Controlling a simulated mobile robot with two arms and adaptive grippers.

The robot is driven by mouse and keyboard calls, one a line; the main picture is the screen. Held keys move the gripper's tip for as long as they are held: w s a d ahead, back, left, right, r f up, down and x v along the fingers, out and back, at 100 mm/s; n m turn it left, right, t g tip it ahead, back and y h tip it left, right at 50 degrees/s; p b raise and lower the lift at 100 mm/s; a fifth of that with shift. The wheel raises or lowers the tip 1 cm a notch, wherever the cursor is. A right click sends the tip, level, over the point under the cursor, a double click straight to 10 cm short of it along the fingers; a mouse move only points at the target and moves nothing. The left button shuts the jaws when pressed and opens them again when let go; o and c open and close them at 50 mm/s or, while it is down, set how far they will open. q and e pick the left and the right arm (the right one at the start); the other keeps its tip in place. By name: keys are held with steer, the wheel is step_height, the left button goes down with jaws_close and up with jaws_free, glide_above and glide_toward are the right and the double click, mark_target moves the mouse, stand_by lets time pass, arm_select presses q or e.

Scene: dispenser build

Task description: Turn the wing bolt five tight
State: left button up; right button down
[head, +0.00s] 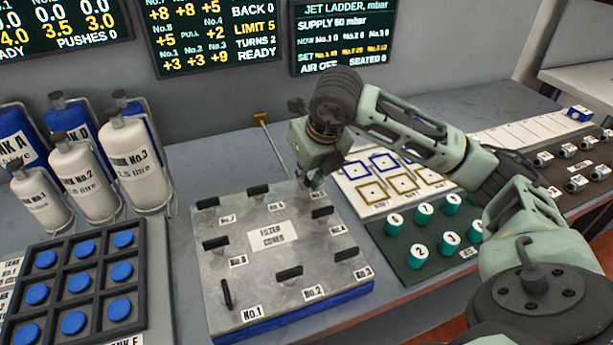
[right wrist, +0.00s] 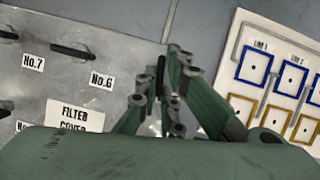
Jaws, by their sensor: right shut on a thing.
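The grey filter cover plate (head: 245,290) carries several black wing bolts with number labels. My right gripper (head: 315,183) is at the plate's far right corner in the head view, its fingers pointing down. In the right wrist view my right gripper (right wrist: 163,85) is shut on a dark wing bolt (right wrist: 160,72), right of the bolt labelled No.6 (right wrist: 72,51). My left gripper is not in view.
A wall screen (head: 213,35) reads LIMIT 5, TURNS 2 and READY. Left stand tanks (head: 80,170) and a tray of blue caps (head: 100,290). Right of the plate are a white board with framed squares (head: 350,172) and a dark mat with green-sided caps (head: 415,255).

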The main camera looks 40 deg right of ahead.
steer(key=shift+m+h, duration=0.3)
steer(key=shift+m, duration=0.6)
steer(key=c, duration=1.9)
jaws_free()
steer(key=v, duration=1.2)
steer(key=shift+w+a, duration=0.1)
steer(key=shift+w, duration=0.05)
